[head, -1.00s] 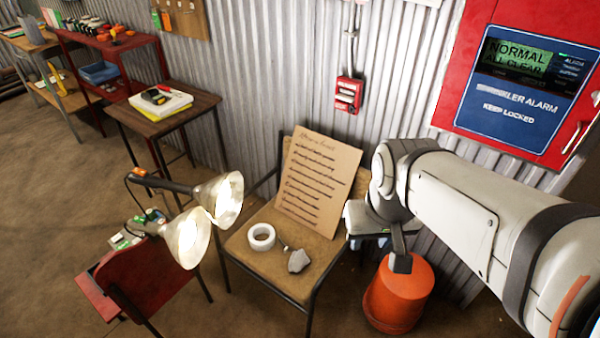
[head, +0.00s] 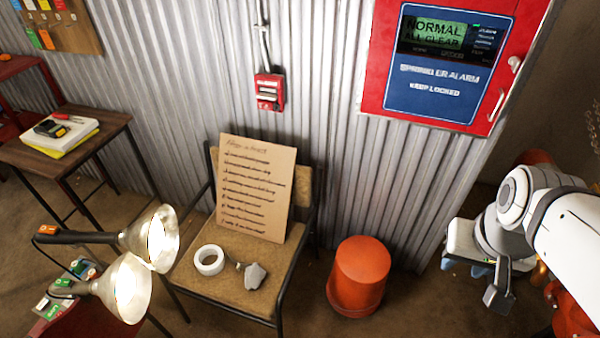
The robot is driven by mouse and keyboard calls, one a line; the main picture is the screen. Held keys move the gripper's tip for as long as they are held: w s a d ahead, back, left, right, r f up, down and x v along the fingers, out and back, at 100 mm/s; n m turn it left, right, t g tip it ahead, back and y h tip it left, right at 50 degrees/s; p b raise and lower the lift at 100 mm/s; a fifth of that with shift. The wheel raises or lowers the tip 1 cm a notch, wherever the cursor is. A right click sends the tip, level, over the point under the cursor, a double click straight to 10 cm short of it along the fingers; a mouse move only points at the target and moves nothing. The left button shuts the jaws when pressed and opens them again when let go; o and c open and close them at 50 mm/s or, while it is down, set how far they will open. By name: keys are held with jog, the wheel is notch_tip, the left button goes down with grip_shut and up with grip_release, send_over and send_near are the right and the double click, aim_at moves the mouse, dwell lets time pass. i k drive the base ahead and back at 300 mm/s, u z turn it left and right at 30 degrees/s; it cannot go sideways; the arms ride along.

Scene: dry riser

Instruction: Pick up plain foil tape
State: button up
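A pale, whitish tape roll (head: 199,263) lies flat on the tan seat of a chair (head: 235,295), left of centre in the head view. It is the only tape roll I can make out; its finish is too small to tell as foil. A grey lump with a small stem (head: 255,276) lies to its right, apart from it. My gripper (head: 490,282) hangs at the right side of the view, well away from the chair and roll. Its fingers are partly hidden and seen at an angle, so its opening is unclear.
A cardboard sign (head: 255,190) leans on the chair back. An orange upturned bucket (head: 360,275) stands between chair and gripper. Two lit lamps (head: 130,290) stand close at the chair's left. A corrugated wall (head: 330,150) with a red alarm panel (head: 440,60) is behind.

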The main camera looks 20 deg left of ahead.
aim_at(239, 265)
jog(key=z, duration=0.5)
jog(key=k, duration=0.3)
jog(key=u, duration=2.05)
jog(key=i, duration=0.5)
jog(key=k, duration=0.5)
jog(key=z, duration=0.15)
jog(key=i, duration=0.5)
jog(key=z, duration=0.65)
